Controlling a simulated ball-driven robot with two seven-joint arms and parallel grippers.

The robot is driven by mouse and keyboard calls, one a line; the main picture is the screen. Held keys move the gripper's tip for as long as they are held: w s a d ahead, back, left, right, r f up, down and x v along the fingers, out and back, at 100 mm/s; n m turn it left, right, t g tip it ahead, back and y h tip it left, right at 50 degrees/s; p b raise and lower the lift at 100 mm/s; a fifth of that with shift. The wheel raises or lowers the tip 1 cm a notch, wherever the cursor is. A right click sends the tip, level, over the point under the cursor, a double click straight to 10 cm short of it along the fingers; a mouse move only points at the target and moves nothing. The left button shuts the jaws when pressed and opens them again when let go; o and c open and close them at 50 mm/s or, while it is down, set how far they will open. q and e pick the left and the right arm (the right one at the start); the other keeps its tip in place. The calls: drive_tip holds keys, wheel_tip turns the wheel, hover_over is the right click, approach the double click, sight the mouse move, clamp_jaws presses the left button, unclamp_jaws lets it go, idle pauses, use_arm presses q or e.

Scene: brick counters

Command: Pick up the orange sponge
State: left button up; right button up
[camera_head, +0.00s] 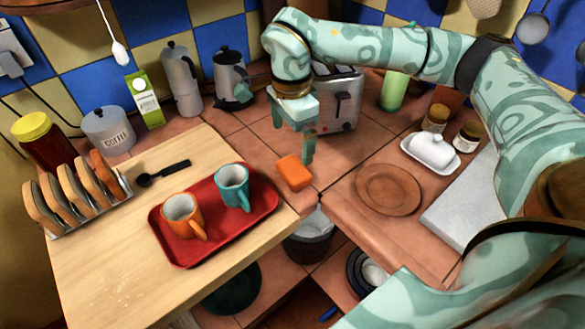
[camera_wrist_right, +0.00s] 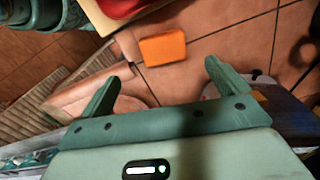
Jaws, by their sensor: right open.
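The orange sponge (camera_head: 294,173) lies on the tiled counter near its inner corner edge, just right of the wooden board. It also shows in the right wrist view (camera_wrist_right: 163,49), beyond the fingertips and a little left of the middle between them. My left gripper is not in view.
A red tray (camera_head: 217,249) with an orange mug (camera_head: 181,214) and a teal mug (camera_head: 232,187) stands left on the wooden board (camera_head: 95,272). A toaster (camera_head: 338,100) stands behind my gripper. A brown plate (camera_head: 388,189) lies right. The counter edge drops off in front of the sponge.

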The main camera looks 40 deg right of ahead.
drive_tip(key=b, duration=0.1)
hover_over(292, 169)
wheel_tip(292, 169, down, 5)
drive_tip(key=shift+a+f, duration=0.15)
drive_tip(key=shift+f, duration=0.35)
drive_tip(key=f+b, duration=0.1)
drive_tip(key=f, duration=0.2)
drive_tip(key=f+b, duration=0.1)
drive_tip(key=f, duration=0.1)
drive_tip(key=shift+d+b, duration=0.25)
drive_tip(key=shift+b, duration=0.05)
drive_tip(key=shift+r, duration=0.2)
drive_tip(key=c, duration=1)
